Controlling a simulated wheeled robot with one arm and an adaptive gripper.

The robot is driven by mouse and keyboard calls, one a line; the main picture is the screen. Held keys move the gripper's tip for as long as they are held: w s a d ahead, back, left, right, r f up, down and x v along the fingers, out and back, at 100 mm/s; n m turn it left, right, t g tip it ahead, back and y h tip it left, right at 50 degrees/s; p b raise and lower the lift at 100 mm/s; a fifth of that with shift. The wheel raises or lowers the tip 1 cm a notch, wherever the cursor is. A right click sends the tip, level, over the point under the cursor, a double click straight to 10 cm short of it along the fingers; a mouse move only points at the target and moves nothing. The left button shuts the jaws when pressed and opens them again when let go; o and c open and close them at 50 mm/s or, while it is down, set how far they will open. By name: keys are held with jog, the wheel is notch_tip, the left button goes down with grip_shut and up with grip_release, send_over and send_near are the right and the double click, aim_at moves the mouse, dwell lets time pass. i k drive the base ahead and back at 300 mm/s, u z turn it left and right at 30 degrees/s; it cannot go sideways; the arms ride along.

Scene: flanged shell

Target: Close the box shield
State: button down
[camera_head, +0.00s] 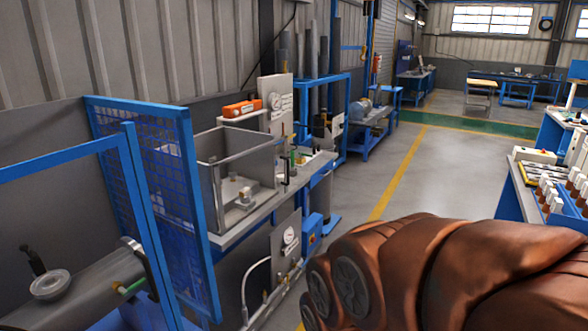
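A clear-walled, grey-framed box shield (230,157) stands on the workbench left of centre. Its top looks open, and light metal fittings (240,196) show inside. A dark upright handle (285,171) is at its right-hand side. I cannot tell from here how its front panel or lid sits. My gripper is not in view. My brown arm fills the lower right, apart from the box in the picture.
A blue mesh guard (181,215) and frame stand just left of the box. A gauge panel (286,244) and a bent pipe (248,285) are below the bench. The floor aisle (425,185) is clear. A bench with bottles (567,190) is at right.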

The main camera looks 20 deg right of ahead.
aim_at(216, 172)
jog(key=z, duration=0.55)
jog(key=i, duration=0.85)
jog(key=z, duration=0.4)
jog(key=i, duration=0.9)
jog(key=u, duration=1)
jog(key=i, duration=0.7)
jog(key=u, duration=0.6)
